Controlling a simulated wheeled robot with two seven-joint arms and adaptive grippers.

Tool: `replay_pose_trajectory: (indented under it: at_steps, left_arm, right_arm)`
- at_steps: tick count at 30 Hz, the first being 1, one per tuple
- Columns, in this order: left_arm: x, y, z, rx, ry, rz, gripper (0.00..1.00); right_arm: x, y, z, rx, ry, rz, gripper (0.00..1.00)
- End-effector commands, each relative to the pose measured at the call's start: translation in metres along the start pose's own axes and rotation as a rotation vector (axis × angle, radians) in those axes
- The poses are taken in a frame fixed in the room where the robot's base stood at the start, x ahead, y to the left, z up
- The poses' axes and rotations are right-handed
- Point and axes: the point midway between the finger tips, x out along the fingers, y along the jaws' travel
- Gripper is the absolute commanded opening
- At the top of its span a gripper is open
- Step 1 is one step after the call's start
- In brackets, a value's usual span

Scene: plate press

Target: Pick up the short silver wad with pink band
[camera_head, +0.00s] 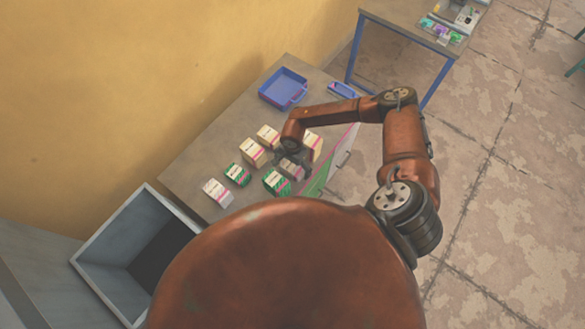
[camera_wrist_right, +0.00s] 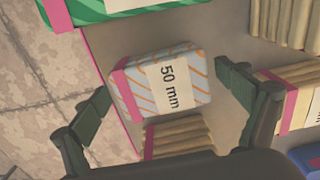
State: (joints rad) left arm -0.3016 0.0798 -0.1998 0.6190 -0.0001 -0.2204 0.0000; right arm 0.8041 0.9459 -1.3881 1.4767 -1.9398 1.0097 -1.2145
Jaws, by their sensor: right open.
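A short silver wad (camera_wrist_right: 160,82) with orange stripes, a pink band at its left end and a "50 mm" label lies on the table in the right wrist view. My right gripper (camera_wrist_right: 163,82) is open, with one finger to each side of this wad and gaps between. In the head view the right gripper (camera_head: 290,153) is small, over a grey wad (camera_head: 291,170) that it partly hides. Another silver-white wad with a pink band (camera_head: 217,192) lies at the table's near left. My left gripper is not in view.
Green wads (camera_head: 238,175) and cream ridged wads (camera_head: 252,152) lie around on the table (camera_head: 185,170). A cream ridged wad (camera_wrist_right: 180,136) is close below the silver one. A blue tray (camera_head: 283,88) stands at the back. A grey open bin (camera_head: 98,262) is at the left.

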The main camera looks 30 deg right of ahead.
Motion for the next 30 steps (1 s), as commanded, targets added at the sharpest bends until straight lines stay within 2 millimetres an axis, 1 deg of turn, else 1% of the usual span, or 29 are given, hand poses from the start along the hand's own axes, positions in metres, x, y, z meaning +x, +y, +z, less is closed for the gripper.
replay_pose_trajectory:
  at_steps: [1,2,21,27,30]
  left_arm:
    - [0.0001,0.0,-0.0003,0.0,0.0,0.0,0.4]
    - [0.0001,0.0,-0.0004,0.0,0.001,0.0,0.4]
    - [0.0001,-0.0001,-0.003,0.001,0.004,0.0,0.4]
    - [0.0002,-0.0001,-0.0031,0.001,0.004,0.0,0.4]
    - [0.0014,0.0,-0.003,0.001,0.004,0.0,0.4]
  right_arm:
    - [0.0,0.0001,-0.0001,0.0,0.0,0.0,0.93]
    - [0.0,0.0002,-0.0001,0.001,0.0,0.0,0.91]
    - [-0.0004,0.0003,-0.0001,0.001,-0.001,0.0,0.47]
    - [-0.0009,0.0001,-0.0001,0.001,0.0,0.0,0.47]
    - [-0.0062,-0.0005,-0.0002,0.0,-0.001,-0.001,0.47]
